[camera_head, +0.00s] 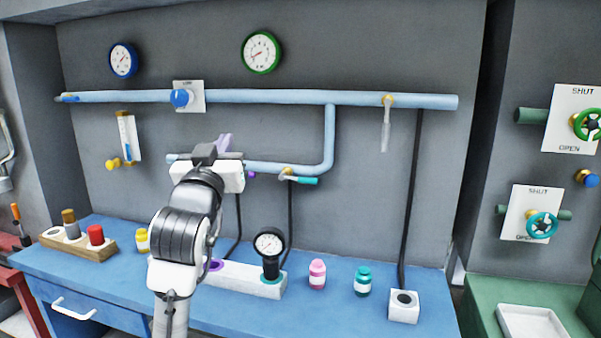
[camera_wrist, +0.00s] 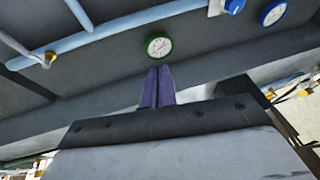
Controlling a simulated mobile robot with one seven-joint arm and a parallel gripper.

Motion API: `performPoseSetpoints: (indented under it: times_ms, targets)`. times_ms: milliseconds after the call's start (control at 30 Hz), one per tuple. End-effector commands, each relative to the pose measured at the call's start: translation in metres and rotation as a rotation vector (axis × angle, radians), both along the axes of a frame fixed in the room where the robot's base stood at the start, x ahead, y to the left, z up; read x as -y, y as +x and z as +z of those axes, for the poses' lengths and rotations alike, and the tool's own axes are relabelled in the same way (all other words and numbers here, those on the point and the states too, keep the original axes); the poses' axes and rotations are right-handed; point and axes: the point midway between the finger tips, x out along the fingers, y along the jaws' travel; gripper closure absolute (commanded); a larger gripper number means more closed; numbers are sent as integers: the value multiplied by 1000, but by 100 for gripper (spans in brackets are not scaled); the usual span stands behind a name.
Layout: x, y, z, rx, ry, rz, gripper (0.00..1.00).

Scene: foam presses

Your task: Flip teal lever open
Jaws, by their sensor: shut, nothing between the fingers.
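The teal lever (camera_head: 304,180) sits at a brass fitting (camera_head: 287,172) on the lower light-blue pipe. It points right, nearly level, along the pipe. My gripper (camera_head: 223,141) is to the left of the lever and higher, in front of the wall, with a clear gap between them. Its purple fingers are together and empty, pointing up; they also show together in the wrist view (camera_wrist: 157,88). I do not make out the teal lever in the wrist view.
A small purple part (camera_head: 252,175) shows just right of my wrist. A pale lever (camera_head: 386,130) hangs from the upper pipe (camera_head: 270,97).

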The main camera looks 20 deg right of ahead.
Motion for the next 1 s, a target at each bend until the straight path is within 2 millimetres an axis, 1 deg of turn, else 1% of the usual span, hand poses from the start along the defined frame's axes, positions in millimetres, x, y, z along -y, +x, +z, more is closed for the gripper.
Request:
performPoseSetpoints:
  times_ms: [33, 100, 200, 300, 433, 767, 867, 1000]
  targets:
    - [32, 6, -9, -68, 45, -48, 100]
    - [68, 12, -27, -156, 104, -100, 100]
    - [103, 15, -49, -254, 172, -147, 100]
    - [122, 15, -62, -309, 214, -171, 100]
    - [130, 14, -69, -334, 233, -180, 100]
    - [130, 16, -68, -332, 231, -179, 100]
    - [135, 23, -67, -334, 230, -180, 100]
    - [148, 43, -67, -335, 232, -179, 100]
